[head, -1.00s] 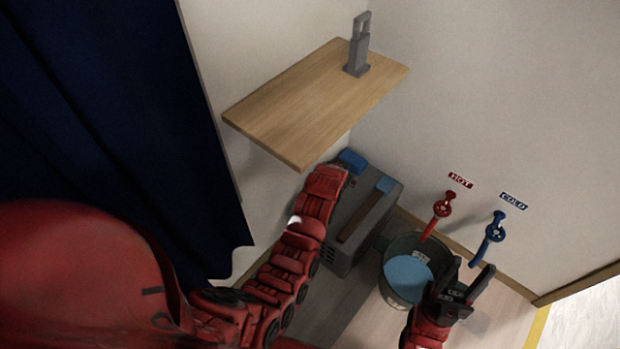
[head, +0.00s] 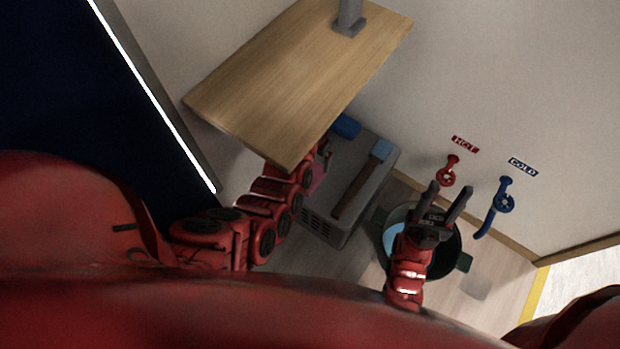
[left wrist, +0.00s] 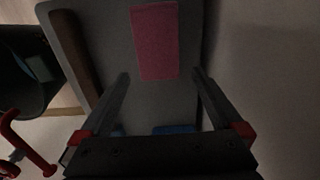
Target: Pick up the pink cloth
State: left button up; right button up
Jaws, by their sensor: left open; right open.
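The pink cloth (left wrist: 156,42) lies flat on the top of the grey box, seen in the left wrist view. In the head view only a small pink patch (head: 319,178) shows beside my left arm. My left gripper (left wrist: 160,74) is open and empty, with its fingers spread to either side of the cloth's near end. I cannot tell its height above the box. In the head view that gripper is mostly hidden by the shelf and arm. My right gripper (head: 450,187) is open and empty, over the bucket (head: 456,240).
A wooden shelf (head: 300,70) overhangs my left arm. The grey box (head: 332,228) also carries a wooden-handled brush (head: 360,182) and a blue item (head: 346,125). Red (head: 448,172) and blue (head: 503,200) taps are on the wall. A dark blue curtain (head: 60,80) hangs left.

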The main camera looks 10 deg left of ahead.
pick_arm(q)
notch_tip(320, 180, down, 2)
jog(key=shift+f, duration=0.2)
jog(key=f+b, duration=0.1)
jog(key=f, duration=0.2)
jog(key=f+b, duration=0.1)
jog(key=f, duration=0.1)
jog(key=shift+s+b, duration=0.3)
jog(key=shift+s, duration=0.05)
jog(key=c, duration=1.1)
